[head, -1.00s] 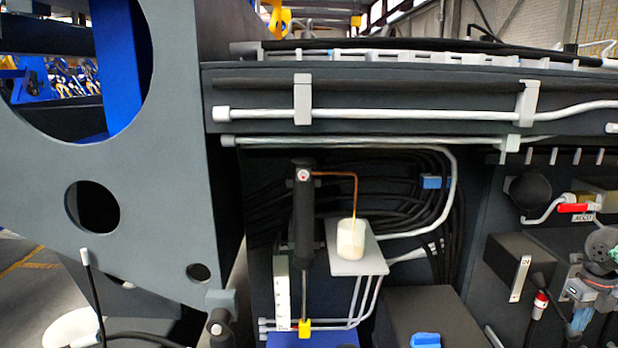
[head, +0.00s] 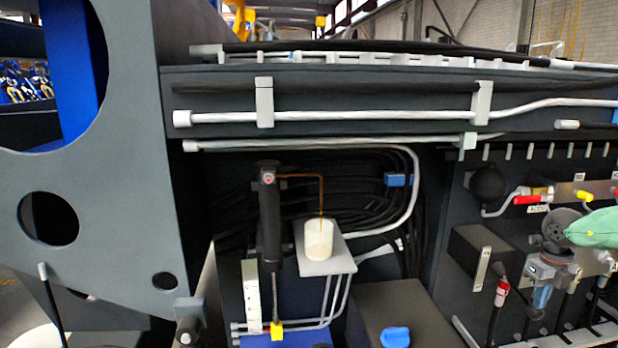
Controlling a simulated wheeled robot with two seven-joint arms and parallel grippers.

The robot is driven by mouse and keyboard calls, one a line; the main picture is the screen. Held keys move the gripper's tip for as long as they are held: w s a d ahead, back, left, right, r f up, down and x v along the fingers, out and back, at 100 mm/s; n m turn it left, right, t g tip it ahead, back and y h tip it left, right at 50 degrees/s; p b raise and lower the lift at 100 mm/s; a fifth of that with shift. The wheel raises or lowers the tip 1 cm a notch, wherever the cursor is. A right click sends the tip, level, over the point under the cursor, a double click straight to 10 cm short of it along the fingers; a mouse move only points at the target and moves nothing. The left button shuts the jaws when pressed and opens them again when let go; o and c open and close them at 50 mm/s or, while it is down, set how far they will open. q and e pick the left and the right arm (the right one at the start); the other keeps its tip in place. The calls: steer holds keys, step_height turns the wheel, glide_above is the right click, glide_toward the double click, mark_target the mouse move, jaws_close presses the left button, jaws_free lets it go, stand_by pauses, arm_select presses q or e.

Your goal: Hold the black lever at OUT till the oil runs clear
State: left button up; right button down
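A thin brown-orange line (head: 322,192) runs from the top of an upright black cylinder (head: 270,220) and down into a pale cup (head: 319,238) on a small grey shelf. I cannot tell where tube ends and oil begins, or how clear the oil is. My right gripper (head: 540,298) is at the right, pointing down from its grey wrist. Its blue-grey fingers are at a dark knob (head: 537,313) low on the panel, which looks like the black lever. The OUT mark is not readable, and whether the fingers grip is unclear. My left gripper is not seen.
Other black levers (head: 490,325) stand along the panel's lower edge. A red-handled valve (head: 528,199) is above my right wrist. A dark box with a blue knob (head: 395,337) is at the bottom centre. A grey plate with round holes (head: 110,200) fills the left.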

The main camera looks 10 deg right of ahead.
steer(key=shift+r+p, duration=0.45)
steer(key=shift+r, duration=2.15)
